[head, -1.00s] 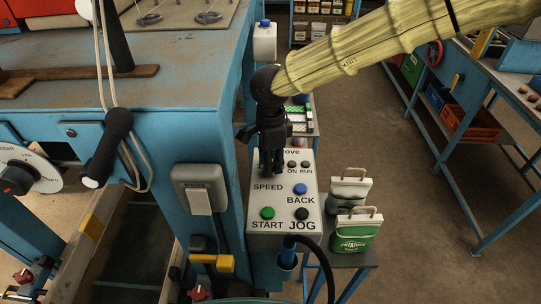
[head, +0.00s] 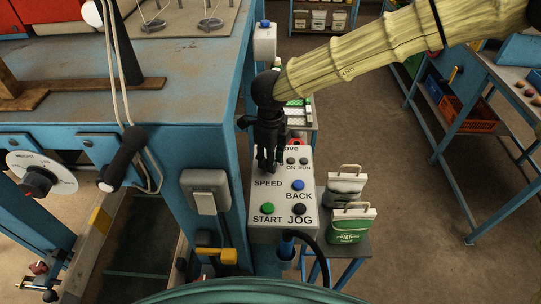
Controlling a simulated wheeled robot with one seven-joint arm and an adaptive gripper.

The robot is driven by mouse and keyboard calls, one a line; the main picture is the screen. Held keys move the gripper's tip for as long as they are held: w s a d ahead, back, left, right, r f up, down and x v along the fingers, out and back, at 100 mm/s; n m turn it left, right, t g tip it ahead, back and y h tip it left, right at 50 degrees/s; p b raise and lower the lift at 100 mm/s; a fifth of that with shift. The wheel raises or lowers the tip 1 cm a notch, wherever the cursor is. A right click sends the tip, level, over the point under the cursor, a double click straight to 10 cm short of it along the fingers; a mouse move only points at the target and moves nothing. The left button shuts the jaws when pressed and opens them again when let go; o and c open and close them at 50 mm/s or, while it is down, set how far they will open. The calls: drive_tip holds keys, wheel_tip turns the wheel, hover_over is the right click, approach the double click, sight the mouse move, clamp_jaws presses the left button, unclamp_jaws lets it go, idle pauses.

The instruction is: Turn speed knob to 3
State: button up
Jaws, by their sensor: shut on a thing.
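The control box (head: 282,237) has a light panel with labels SPEED, BACK, START and JOG. My gripper (head: 270,168) points down at the upper left of this panel, just above the SPEED label. It is shut on the speed knob, which its fingers hide, so the knob's pointer and any scale numbers cannot be read. A blue BACK button (head: 298,185), a green START button (head: 267,208) and a black JOG button (head: 299,208) are on the panel below and right of my gripper.
A blue machine (head: 180,130) stands close on the left, with a grey switch box (head: 205,191) on its side. Two small sacks, one white (head: 344,185) and one green (head: 350,223), stand right of the panel. Open floor lies further right.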

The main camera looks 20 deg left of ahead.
drive_tip(key=shift+m, duration=0.3)
drive_tip(key=o, duration=1.1)
drive_tip(key=shift+c, duration=0.2)
wheel_tip(320, 180, up, 12)
idle(0.4)
